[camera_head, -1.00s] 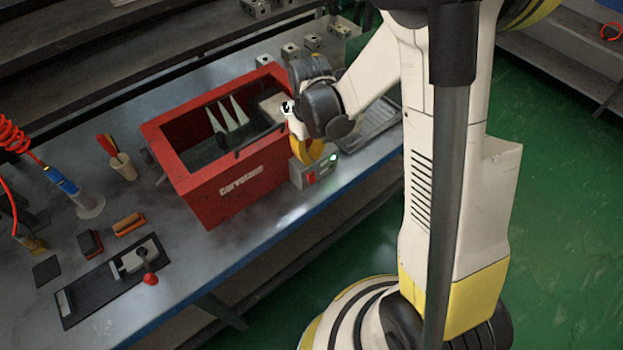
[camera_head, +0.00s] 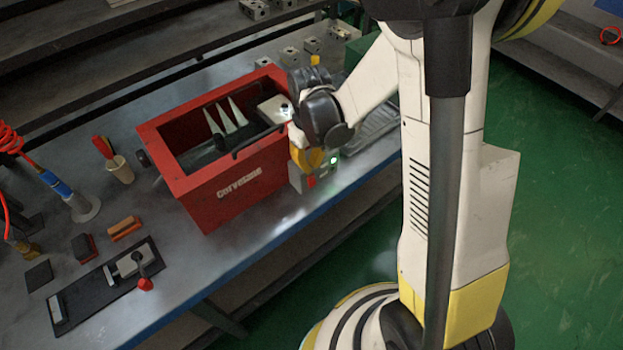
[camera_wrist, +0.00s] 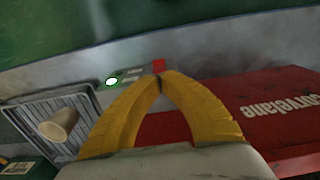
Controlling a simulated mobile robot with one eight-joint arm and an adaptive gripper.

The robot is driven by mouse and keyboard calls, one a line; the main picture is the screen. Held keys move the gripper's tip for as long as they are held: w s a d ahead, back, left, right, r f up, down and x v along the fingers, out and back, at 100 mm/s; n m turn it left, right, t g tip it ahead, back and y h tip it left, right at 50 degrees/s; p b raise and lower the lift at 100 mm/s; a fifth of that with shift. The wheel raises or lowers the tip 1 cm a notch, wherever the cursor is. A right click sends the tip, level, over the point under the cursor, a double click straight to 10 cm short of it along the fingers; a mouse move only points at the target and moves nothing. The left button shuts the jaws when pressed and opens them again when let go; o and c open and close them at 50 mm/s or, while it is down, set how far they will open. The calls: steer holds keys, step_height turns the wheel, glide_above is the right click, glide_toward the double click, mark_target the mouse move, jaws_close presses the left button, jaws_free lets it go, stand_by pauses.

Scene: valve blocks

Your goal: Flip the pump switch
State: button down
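The pump switch box (camera_head: 296,181) is a small grey box at the front right corner of the red tank, partly hidden by my gripper. It has a red switch (camera_head: 311,181) and a lit green lamp (camera_head: 334,160). In the wrist view the red switch (camera_wrist: 159,65) is just beyond my fingertips, and the green lamp (camera_wrist: 112,82) glows to its left. My gripper (camera_wrist: 162,78) has its two yellow fingers meeting at the tips with nothing seen between them. In the head view my gripper (camera_head: 308,160) points down at the box; contact cannot be told.
The red tank (camera_head: 225,198) stands left of the switch box. A ribbed grey tray (camera_head: 372,125) lies to the right, with a tan cylinder (camera_wrist: 58,126) over it in the wrist view. A clamp plate (camera_head: 105,285) and brushes lie at the left of the bench.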

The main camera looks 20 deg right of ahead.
steer(key=shift+f+b, duration=0.45)
steer(key=shift+f, duration=0.05)
stand_by(0.8)
steer(key=shift+r, duration=0.15)
step_height(320, 180, up, 7)
steer(key=p, duration=0.5)
stand_by(0.5)
steer(key=s+r+m+t+b, duration=0.3)
steer(key=s+r+t+b, duration=0.3)
steer(key=s+r, duration=0.5)
steer(key=shift+s+r+m+t, duration=0.35)
steer(key=shift+s+t, duration=0.25)
steer(key=shift+s, duration=0.3)
